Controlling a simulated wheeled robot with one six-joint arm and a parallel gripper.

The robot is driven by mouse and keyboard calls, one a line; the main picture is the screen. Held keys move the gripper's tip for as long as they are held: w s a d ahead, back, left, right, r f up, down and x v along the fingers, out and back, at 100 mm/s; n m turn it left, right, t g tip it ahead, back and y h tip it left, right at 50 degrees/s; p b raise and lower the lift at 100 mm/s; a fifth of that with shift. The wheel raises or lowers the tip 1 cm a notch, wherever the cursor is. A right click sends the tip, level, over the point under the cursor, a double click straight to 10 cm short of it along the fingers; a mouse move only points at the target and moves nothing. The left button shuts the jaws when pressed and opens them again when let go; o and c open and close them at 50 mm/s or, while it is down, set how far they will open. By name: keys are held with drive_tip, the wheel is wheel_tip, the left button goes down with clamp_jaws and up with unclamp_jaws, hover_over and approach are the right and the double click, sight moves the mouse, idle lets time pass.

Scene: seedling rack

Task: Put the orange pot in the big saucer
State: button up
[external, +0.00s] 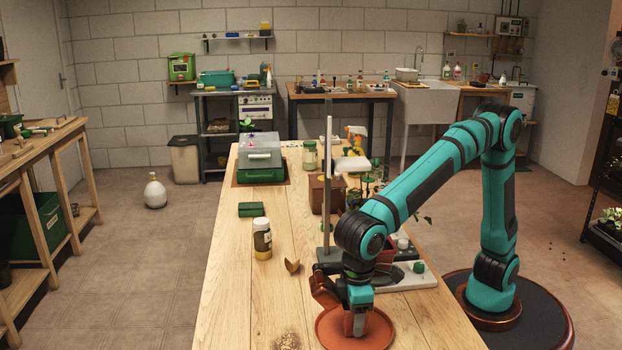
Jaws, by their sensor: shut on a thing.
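The big saucer (384,337) is a wide, round terracotta dish near the front of the wooden table. My gripper (357,320) points down over it, low and close to its surface. It is shut on an orange-brown thing (347,322), which I take to be the orange pot. The pot is mostly hidden behind my gripper and wrist. I cannot tell whether its base touches the saucer.
A small tan shard (292,265) lies behind the saucer. A post stand (329,190) and a pale tray (405,279) are close behind my wrist. The front-left tabletop is mostly clear.

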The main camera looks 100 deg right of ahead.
drive_tip(key=shift+f, duration=0.15)
drive_tip(key=o, duration=1.1)
drive_tip(key=shift+c, duration=0.2)
wheel_tip(320, 180, up, 12)
drive_tip(key=shift+r, duration=0.15)
